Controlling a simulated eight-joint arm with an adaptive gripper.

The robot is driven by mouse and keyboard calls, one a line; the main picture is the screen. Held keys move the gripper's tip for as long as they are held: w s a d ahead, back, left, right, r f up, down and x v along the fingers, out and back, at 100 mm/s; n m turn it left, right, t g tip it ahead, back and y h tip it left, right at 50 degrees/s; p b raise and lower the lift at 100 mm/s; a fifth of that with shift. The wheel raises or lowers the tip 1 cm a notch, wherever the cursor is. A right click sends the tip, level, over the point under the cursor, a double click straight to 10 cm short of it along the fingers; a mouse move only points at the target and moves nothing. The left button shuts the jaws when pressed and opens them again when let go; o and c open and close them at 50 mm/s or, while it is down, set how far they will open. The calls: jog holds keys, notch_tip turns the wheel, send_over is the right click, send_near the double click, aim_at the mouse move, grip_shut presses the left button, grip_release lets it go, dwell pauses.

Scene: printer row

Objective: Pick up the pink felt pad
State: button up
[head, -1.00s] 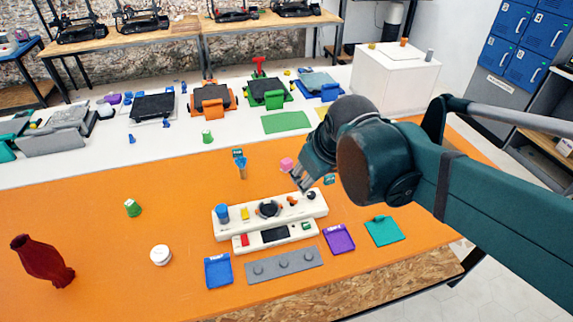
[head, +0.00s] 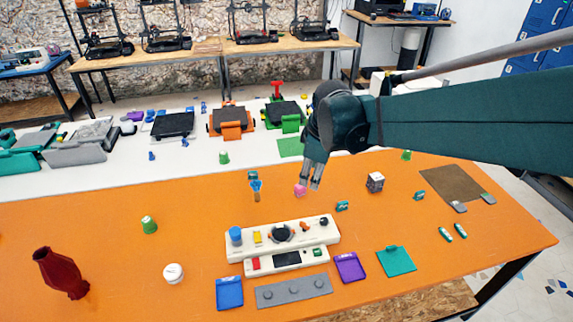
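The pink felt pad (head: 300,191) is a small pink piece on the orange table in the head view, behind the white control panel. My gripper (head: 312,186) points down just to the right of the pad in the picture. Its two grey fingers are apart, with a gap between them. The pad seems to be beside the left finger, not between the fingers. I cannot tell whether they touch, or how high the fingertips are above the table.
The white control panel (head: 328,237) stands in front. A small teal block (head: 342,206) and a dark-and-white cube (head: 375,182) lie to the right. A blue-topped brush (head: 256,190) stands to the left.

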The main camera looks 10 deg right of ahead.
jog(key=w+d+f+n+g+p, duration=0.1)
jog(key=w+f+n, duration=0.2)
jog(key=w, duration=0.3)
jog(key=w+f+n+g+p, duration=0.1)
jog(key=w+f+n, duration=0.2)
jog(key=w+f, duration=0.15)
jog(key=n+g+p, duration=0.1)
jog(key=n+p, duration=0.1)
jog(key=n, duration=0.3)
send_over(302, 187)
jog(key=w, duration=0.1)
notch_tip(302, 187, down, 8)
jog(key=shift+d+f, duration=0.1)
jog(key=shift+w+f+g, duration=0.2)
jog(key=shift+f+g, duration=0.1)
jog(key=shift+f, duration=0.1)
jog(key=shift+f, duration=0.1)
jog(key=shift+f, duration=1.2)
jog(key=shift+f, duration=0.1)
jog(key=shift+f+b, duration=0.4)
jog(key=shift+f, duration=2.1)
